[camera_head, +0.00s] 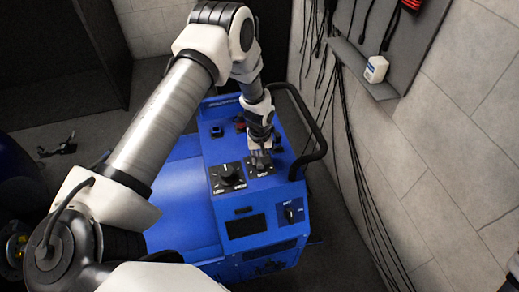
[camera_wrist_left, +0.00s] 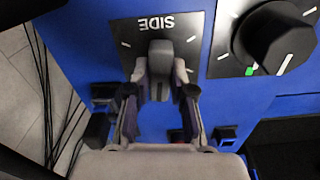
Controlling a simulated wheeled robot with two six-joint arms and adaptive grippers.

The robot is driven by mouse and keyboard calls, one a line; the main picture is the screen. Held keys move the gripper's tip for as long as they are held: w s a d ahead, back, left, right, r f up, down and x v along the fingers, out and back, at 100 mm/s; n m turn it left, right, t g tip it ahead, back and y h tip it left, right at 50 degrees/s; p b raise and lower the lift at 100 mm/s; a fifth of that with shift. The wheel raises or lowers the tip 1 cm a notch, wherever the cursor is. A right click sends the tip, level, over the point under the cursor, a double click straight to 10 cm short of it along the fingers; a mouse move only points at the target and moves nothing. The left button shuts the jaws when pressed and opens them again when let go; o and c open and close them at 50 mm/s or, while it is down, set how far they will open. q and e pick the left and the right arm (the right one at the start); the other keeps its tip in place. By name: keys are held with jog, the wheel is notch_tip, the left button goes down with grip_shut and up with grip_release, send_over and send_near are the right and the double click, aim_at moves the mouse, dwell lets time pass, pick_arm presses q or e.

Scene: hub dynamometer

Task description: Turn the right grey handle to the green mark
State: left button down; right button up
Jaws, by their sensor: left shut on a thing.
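The grey handle (camera_wrist_left: 161,56) stands on a black plate (camera_wrist_left: 196,27) lettered "SIDE", upside down in the left wrist view. My left gripper (camera_wrist_left: 158,88) is shut on this handle, one finger on each side. The handle points roughly straight along the picture's vertical. White tick marks show around it; I see no green mark on this plate, and part of it is hidden by the fingers. In the head view, my left gripper (camera_head: 260,160) comes down onto the same plate (camera_head: 268,172), largely covering the handle. My right gripper is not in view.
A large black knob (camera_head: 228,174) sits beside the handle; its plate shows a green mark (camera_wrist_left: 250,70) in the wrist view. The blue machine (camera_head: 185,205) has a smaller switch (camera_head: 292,212) on its front and a black rail (camera_head: 312,125) at right. A tiled wall and cables are further right.

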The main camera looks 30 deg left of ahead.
aim_at(259, 158)
pick_arm(q)
jog(key=shift+s+f+n, duration=0.1)
jog(key=shift+s+n, duration=0.05)
jog(key=shift+n, duration=0.45)
jog(key=c, duration=1)
grip_release()
jog(key=shift+p, duration=0.3)
notch_tip(259, 158, up, 12)
